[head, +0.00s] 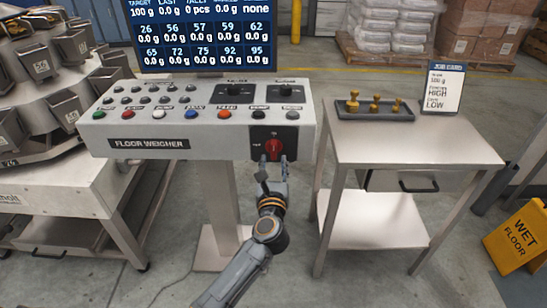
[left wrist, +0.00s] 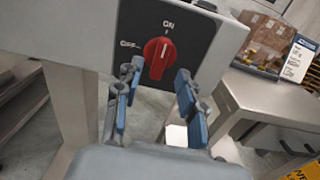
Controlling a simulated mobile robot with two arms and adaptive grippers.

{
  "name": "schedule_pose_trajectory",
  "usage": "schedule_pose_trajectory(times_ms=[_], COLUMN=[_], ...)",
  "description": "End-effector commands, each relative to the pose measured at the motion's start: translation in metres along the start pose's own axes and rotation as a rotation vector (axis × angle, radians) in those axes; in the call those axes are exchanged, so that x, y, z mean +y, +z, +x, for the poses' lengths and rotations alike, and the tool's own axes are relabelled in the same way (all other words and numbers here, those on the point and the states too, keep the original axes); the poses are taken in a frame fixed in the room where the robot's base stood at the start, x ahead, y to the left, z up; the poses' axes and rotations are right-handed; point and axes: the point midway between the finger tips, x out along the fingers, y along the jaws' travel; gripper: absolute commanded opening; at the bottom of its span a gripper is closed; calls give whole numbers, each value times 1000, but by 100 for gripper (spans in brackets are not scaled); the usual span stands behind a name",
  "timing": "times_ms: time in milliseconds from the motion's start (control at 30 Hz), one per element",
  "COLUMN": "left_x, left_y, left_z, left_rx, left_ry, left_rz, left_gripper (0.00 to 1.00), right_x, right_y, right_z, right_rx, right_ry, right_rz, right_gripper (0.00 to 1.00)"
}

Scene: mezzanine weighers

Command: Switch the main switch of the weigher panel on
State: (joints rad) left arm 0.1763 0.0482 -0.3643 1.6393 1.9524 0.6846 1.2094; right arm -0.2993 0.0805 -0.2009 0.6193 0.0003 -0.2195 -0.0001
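The weigher panel (head: 205,147) is a white console labelled FLOOR WEIGHER. Its main switch (head: 274,149) is a red rotary knob on a black plate on the front face, at the right end. In the left wrist view the knob (left wrist: 158,56) has OFF marked at its left and ON at its top. Its white line stands nearly upright, toward ON. My left gripper (head: 273,164) is just in front of and below the knob. In the left wrist view its two blue-padded fingers (left wrist: 155,88) are apart, one on each side of the knob, with no clear contact. My right gripper is not in view.
A display screen (head: 205,35) stands behind the panel's buttons and dials. A steel table (head: 410,150) at right bears a tray (head: 375,115) of brass weights and a job card (head: 444,88). A yellow wet-floor sign (head: 517,238) stands at far right. A multihead machine (head: 50,80) is at left.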

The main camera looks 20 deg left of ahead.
Motion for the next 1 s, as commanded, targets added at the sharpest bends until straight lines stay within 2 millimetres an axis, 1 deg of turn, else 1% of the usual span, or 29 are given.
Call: schedule_pose_trajectory(times_ms=[33, 200, 300, 400, 600, 1000], left_x=[0, 0, 1, 0, 0, 0], left_y=[-2, -2, -1, -1, 0, 0], left_z=[-13, -50, -66, -78, -86, -86], left_rx=[4, 5, 3, 3, 2, 1], left_ry=[-1, 0, 2, 1, 1, 1], left_rz=[-4, -3, -1, 0, 0, 1], left_gripper=[40, 40, 40, 40, 40, 40], right_x=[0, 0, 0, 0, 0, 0], right_y=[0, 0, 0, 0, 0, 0], right_z=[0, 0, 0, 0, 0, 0], right_rx=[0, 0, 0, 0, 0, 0], right_ry=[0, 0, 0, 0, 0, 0], right_rz=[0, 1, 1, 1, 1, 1], right_gripper=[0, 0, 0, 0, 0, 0])
